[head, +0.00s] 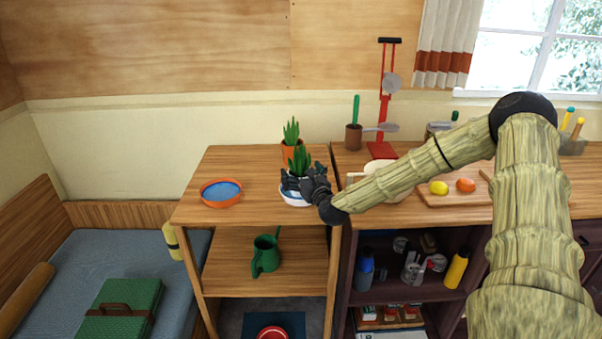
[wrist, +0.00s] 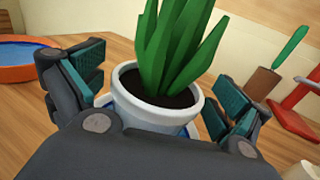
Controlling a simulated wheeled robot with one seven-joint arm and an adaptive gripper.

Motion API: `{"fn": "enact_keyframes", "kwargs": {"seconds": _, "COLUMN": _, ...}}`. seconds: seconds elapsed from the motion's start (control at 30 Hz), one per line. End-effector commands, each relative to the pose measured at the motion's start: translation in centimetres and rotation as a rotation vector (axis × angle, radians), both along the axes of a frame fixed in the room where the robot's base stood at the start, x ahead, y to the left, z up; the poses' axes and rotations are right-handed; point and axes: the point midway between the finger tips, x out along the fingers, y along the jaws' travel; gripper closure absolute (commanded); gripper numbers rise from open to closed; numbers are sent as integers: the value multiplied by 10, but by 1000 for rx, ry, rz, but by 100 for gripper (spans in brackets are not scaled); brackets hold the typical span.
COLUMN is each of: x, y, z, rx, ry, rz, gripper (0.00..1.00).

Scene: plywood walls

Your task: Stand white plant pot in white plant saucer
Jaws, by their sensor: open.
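The white plant pot (wrist: 150,115) holds a spiky green plant and dark soil. It stands upright, and parts of the white plant saucer (wrist: 188,131) with its blue inside show around its base in the wrist view. The pot looks to be in the saucer, but its underside is hidden. In the head view the saucer (head: 296,204) lies on the wooden shelf top near its right side, with the pot mostly hidden by my gripper (head: 303,184). My gripper is open, with one finger on each side of the pot; whether either finger touches it I cannot tell.
An orange pot (head: 291,152) with another plant stands just behind. An orange saucer (head: 221,193) with a blue inside lies to the left. The shelf top (head: 240,165) between and behind them is clear. A counter with a red stand (head: 382,148) adjoins on the right.

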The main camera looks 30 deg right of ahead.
Motion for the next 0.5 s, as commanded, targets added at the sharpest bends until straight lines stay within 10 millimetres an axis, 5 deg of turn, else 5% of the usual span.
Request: {"fn": "enact_keyframes", "kwargs": {"seconds": 0.5, "x": -49, "y": 7, "z": 1, "rx": 4, "ry": -3, "rz": -1, "gripper": 0}}
